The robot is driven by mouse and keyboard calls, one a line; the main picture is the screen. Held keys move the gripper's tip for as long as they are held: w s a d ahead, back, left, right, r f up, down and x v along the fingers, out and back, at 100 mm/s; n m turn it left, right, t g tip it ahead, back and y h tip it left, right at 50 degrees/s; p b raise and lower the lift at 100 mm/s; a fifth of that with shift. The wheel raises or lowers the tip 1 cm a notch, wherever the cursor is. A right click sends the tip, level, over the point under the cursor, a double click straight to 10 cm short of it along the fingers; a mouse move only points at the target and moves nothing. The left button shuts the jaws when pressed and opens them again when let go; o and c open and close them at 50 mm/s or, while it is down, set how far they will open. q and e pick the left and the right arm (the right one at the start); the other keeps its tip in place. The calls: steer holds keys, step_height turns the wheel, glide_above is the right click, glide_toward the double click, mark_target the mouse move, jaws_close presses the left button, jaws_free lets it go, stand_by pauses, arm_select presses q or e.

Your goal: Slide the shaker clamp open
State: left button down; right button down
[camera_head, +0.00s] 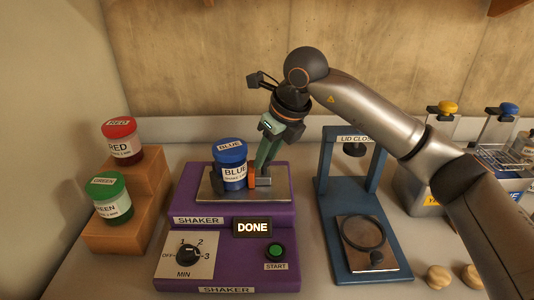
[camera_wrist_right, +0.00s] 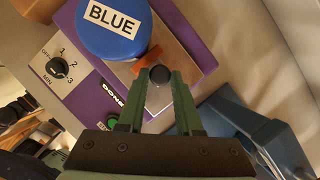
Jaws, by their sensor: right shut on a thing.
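The purple shaker (camera_head: 225,240) stands on the bench with a metal plate (camera_head: 212,193) on top and a lit DONE display. A blue-lidded jar labelled BLUE (camera_head: 232,168) stands upright on the plate; its lid also shows in the wrist view (camera_wrist_right: 108,27). The clamp has an orange piece (camera_head: 252,177) at the jar's right side; whether it touches the jar is unclear. My right gripper (camera_head: 263,176) reaches down beside the clamp. In the wrist view its green fingers (camera_wrist_right: 159,78) are shut on the clamp's dark round knob (camera_wrist_right: 158,77). My left gripper is out of view.
Red (camera_head: 122,143) and green (camera_head: 112,199) jars stand on a wooden step block (camera_head: 150,195) at left. A blue lid press (camera_head: 325,210) stands close on the right. Yellow- and blue-topped dispensers stand farther right, partly behind my arm. A wall closes the back.

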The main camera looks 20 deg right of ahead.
steer(key=d, duration=0.2)
steer(key=s+d+b, duration=0.1)
steer(key=d, duration=0.1)
steer(key=shift+r, duration=0.1)
steer(key=c, duration=0.6)
jaws_free()
steer(key=v, duration=1.2)
steer(key=shift+s+r, duration=0.2)
